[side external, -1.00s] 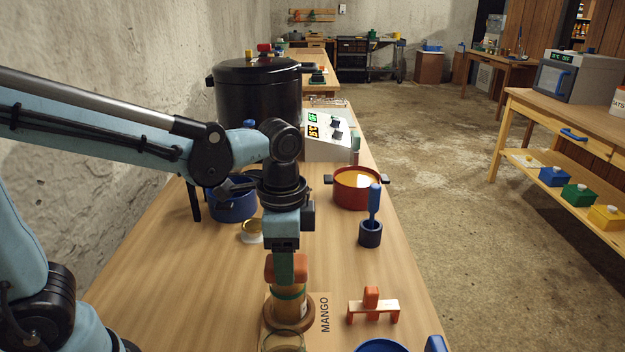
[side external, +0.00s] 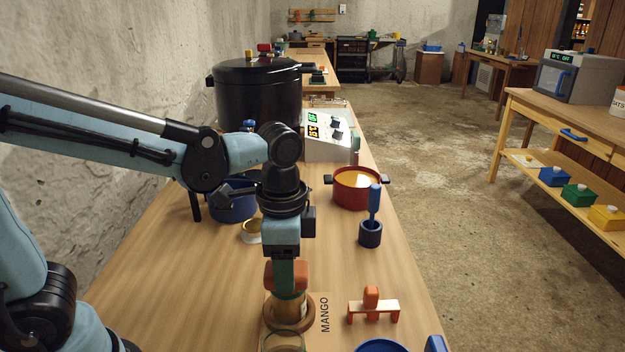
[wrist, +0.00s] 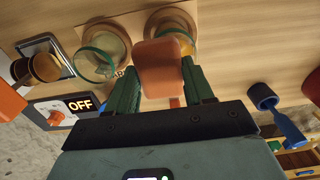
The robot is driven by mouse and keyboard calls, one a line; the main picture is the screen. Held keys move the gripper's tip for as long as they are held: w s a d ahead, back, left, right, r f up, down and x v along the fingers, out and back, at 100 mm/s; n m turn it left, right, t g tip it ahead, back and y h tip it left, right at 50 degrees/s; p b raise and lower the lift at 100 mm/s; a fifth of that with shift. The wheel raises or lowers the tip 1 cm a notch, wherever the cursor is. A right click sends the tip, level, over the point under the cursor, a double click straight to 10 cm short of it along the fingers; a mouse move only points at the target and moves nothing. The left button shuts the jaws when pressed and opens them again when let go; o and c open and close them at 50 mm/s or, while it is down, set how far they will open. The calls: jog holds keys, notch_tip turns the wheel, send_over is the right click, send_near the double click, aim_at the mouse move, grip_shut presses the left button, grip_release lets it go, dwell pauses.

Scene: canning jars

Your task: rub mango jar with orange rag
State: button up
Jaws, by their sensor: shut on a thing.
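My gripper (side external: 287,275) is shut on the orange rag (wrist: 163,68), a block-like pad between its green fingers (wrist: 163,85). In the side view the orange rag (side external: 299,274) is at the upper part of the mango jar (side external: 289,307). The amber jar stands upright on a round brown base beside the "MANGO" label (side external: 324,314). In the wrist view the rag and fingers hide most of the mango jar (wrist: 187,48). I cannot tell for certain whether the rag touches the glass.
A clear jar (side external: 283,343) stands in front of the mango jar. To the right are a small wooden stand (side external: 374,307) with an orange piece, a blue-handled tool in a holder (side external: 370,234) and a red pot (side external: 357,190). The table's left middle (side external: 180,270) is clear.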

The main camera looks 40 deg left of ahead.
jog(key=shift+w+a+r, duration=0.1)
jog(key=shift+w+a, duration=0.35)
notch_tip(320, 180, up, 8)
jog(key=w+a, duration=0.1)
jog(key=shift+w+a, duration=0.3)
jog(key=shift+a, duration=0.05)
dwell(0.5)
